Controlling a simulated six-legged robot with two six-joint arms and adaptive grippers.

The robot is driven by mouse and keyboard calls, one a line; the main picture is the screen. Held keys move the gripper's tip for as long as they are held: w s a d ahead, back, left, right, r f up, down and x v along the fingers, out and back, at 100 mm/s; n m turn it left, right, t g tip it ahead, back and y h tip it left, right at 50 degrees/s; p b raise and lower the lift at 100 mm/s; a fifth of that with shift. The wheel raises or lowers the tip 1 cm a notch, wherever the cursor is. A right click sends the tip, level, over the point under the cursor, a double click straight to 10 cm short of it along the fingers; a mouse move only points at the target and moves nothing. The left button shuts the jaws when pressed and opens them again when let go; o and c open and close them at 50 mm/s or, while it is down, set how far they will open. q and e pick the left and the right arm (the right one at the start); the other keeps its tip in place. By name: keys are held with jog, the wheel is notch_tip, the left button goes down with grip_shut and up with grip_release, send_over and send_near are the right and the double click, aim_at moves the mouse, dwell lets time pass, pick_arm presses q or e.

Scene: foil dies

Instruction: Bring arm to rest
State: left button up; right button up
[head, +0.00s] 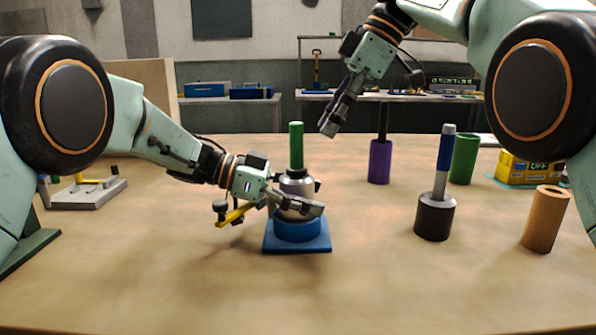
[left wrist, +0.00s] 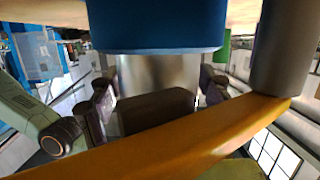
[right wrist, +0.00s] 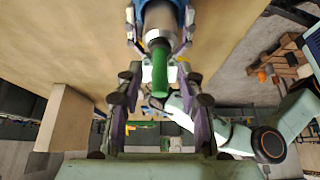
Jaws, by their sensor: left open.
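My left gripper (head: 297,206) is open with its fingers on either side of a steel stamping piece. The steel piece (head: 297,183) has a green handle (head: 296,145) and stands upright on a blue base (head: 297,247). In the left wrist view the steel body (left wrist: 155,75) is between the two parted fingers; I cannot tell whether they touch it. A yellow bar (head: 235,214) sticks out beside this gripper, and it crosses the left wrist view (left wrist: 170,140). My right gripper (head: 340,115) is open and empty, raised up and to the right of the green handle.
To the right stand a purple cylinder (head: 380,162), a dark cylinder (head: 435,217) with a blue-handled steel rod, a green cylinder (head: 464,160), a tan cylinder (head: 544,218) and a yellow box (head: 527,168). A grey fixture (head: 88,194) lies at the left. The front table is clear.

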pick_arm(q)
jog(key=v, duration=0.6)
jog(key=shift+a, duration=0.35)
jog(key=w+a+r+t+y, duration=0.25)
jog(key=w+a+t, duration=0.25)
jog(key=a, duration=0.6)
jog(key=w+a+r+t+y, duration=0.2)
jog(key=w+a+r+t, duration=0.3)
jog(key=a, duration=0.7)
jog(key=w+a+t+y, duration=0.35)
jog(key=w+a, duration=0.25)
jog(key=a, duration=0.5)
jog(key=s+a+n+y, duration=0.1)
jog(key=s+a+y, duration=0.2)
jog(key=a, duration=0.9)
jog(key=s+a+r+n+t+y, duration=0.1)
jog(key=s+a+y, duration=0.2)
jog(key=a, duration=1)
jog(key=s+a+r+n+t+y, duration=0.1)
jog(key=s+a+y, duration=0.3)
jog(key=a, duration=0.9)
jog(key=shift+a+r+n+y, duration=0.25)
jog(key=shift+n+y, duration=0.15)
jog(key=shift+y, duration=1.5)
jog(key=shift+d+f, duration=0.1)
jog(key=shift+d, duration=0.05)
